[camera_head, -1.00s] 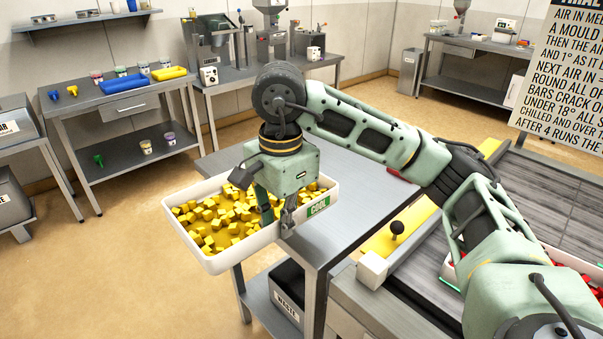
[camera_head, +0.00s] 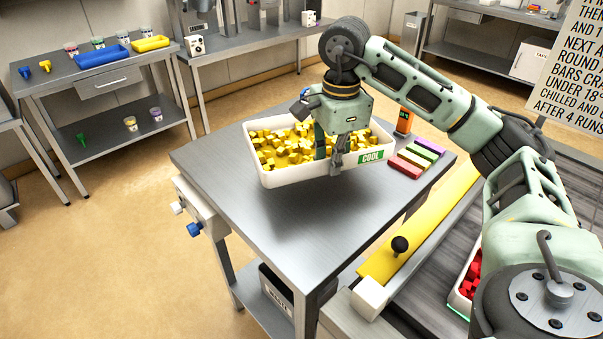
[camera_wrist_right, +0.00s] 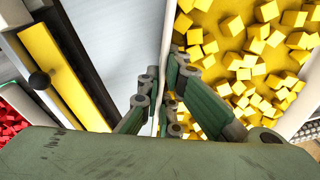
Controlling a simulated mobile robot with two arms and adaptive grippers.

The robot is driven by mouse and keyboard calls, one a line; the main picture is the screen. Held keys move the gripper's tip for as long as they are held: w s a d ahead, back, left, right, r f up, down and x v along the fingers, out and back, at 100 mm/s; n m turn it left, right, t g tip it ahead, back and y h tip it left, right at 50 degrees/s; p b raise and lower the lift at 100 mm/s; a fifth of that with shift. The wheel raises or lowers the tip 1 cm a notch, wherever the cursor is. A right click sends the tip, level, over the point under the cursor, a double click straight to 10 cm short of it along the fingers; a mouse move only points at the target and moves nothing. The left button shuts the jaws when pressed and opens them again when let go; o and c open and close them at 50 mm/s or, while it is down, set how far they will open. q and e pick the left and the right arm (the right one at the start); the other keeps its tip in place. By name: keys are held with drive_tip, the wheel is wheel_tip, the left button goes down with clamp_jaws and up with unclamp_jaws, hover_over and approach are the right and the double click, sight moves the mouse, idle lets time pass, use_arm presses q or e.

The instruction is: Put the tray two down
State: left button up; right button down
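A white tray (camera_head: 292,179) full of yellow cubes (camera_head: 278,150) carries a green "COOL" label. It hangs roughly level over the grey table (camera_head: 240,209), with a shadow below it and a small gap. My right gripper (camera_head: 329,163) is shut on the tray's near long wall. In the right wrist view the fingers (camera_wrist_right: 165,98) straddle the thin white wall (camera_wrist_right: 169,35), with yellow cubes on one side. No number shows on the tray. My left gripper is not in view.
Red, green and purple bars (camera_head: 420,157) lie on the table right of the tray, near an orange device (camera_head: 404,122). A yellow strip with a black knob (camera_head: 399,245) and a tray of red cubes (camera_head: 467,277) are at the right. The table's near part is clear.

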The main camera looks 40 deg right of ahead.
sight(303, 161)
drive_tip(key=shift+w+a+f, duration=0.2)
drive_tip(key=shift+w+a, duration=0.1)
drive_tip(key=shift+w, duration=0.3)
drive_tip(key=shift+w+a+f, duration=0.2)
drive_tip(key=shift+w+a, duration=0.1)
drive_tip(key=shift+w, duration=0.25)
drive_tip(key=w+f, duration=0.1)
drive_tip(key=w+a+f+p, duration=0.1)
drive_tip(key=w, duration=0.1)
drive_tip(key=shift+f, duration=0.1)
drive_tip(key=shift+w+a+f+p, duration=0.4)
drive_tip(key=shift+w+f, duration=0.25)
drive_tip(key=shift+w, duration=0.1)
drive_tip(key=shift+f, duration=0.4)
wheel_tip(303, 161, down, 2)
drive_tip(key=shift+d+f+p, duration=0.1)
drive_tip(key=shift+f+p, duration=0.05)
drive_tip(key=shift+p, duration=0.4)
drive_tip(key=shift+f, duration=0.3)
drive_tip(key=c, duration=2.4)
unclamp_jaws()
drive_tip(key=shift+s+f, duration=0.1)
drive_tip(key=shift+f, duration=0.2)
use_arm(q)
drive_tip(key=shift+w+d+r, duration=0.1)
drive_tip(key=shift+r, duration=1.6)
use_arm(e)
drive_tip(key=o, duration=0.4)
